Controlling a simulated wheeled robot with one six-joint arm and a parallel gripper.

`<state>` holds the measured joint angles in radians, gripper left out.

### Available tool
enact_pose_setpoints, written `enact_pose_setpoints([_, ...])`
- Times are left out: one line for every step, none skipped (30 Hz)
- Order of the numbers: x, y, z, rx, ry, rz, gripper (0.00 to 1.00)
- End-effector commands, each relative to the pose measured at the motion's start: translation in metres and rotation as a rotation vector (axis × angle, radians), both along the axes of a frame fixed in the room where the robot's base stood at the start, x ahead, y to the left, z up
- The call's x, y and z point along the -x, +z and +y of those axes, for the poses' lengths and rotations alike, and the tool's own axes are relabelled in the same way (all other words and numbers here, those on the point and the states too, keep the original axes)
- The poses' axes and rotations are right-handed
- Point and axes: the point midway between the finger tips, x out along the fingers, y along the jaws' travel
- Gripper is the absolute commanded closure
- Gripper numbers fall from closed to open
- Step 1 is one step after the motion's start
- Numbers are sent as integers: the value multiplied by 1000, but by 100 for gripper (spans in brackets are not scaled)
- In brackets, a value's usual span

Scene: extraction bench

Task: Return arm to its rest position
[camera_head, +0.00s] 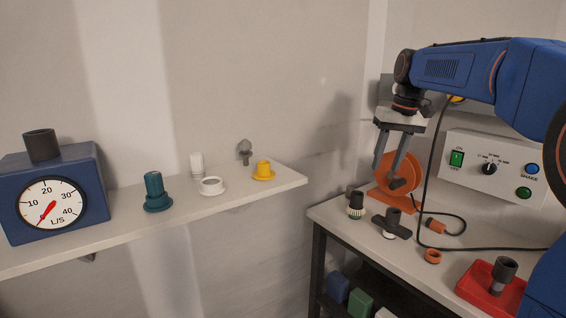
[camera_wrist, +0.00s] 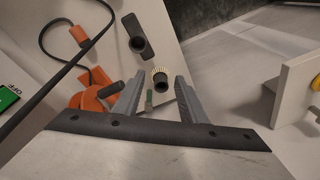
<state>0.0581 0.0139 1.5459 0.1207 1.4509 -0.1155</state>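My gripper (camera_head: 388,167) hangs from my blue arm at the right of the head view, above the bench, with its fingers pointing down. It is open, and nothing shows held between the fingers. In the wrist view my gripper (camera_wrist: 158,88) has its two grey fingers spread apart. Between them, farther away, a dark knob with a ribbed cream collar (camera_wrist: 160,80) shows. That knob (camera_head: 356,205) stands on the bench at its left edge, below and left of the gripper.
A control box (camera_head: 509,157) stands behind. A shelf (camera_head: 230,207) with a gauge (camera_head: 50,200) and fittings is left.

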Motion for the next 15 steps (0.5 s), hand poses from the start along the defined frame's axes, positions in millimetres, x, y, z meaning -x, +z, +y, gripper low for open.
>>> enact_pose_setpoints([17, -1, 2, 4, -3, -11, 62])
enact_pose_setpoints([26, -3, 2, 7, -5, -17, 62])
enact_pose_setpoints([38, -5, 3, 11, -9, -26, 62])
enact_pose_setpoints([47, -8, 3, 13, -11, -32, 62])
enact_pose_setpoints([56, -10, 4, 17, -14, -38, 62])
enact_pose_setpoints([68, -13, 4, 21, -17, -48, 62])
enact_pose_setpoints([77, -16, 4, 23, -19, -52, 62])
enact_pose_setpoints([86, -19, 5, 27, -23, -60, 62])
enact_pose_setpoints([98, -23, 5, 30, -25, -68, 62])
enact_pose_setpoints([107, -27, 5, 32, -27, -74, 62])
enact_pose_setpoints([116, -30, 6, 35, -29, -82, 62])
enact_pose_setpoints([128, -35, 6, 38, -32, -90, 62])
enact_pose_setpoints([136, -39, 6, 41, -34, -96, 62])
enact_pose_setpoints([146, -44, 6, 43, -36, -101, 62])
enact_pose_setpoints([157, -49, 7, 46, -38, -110, 62])
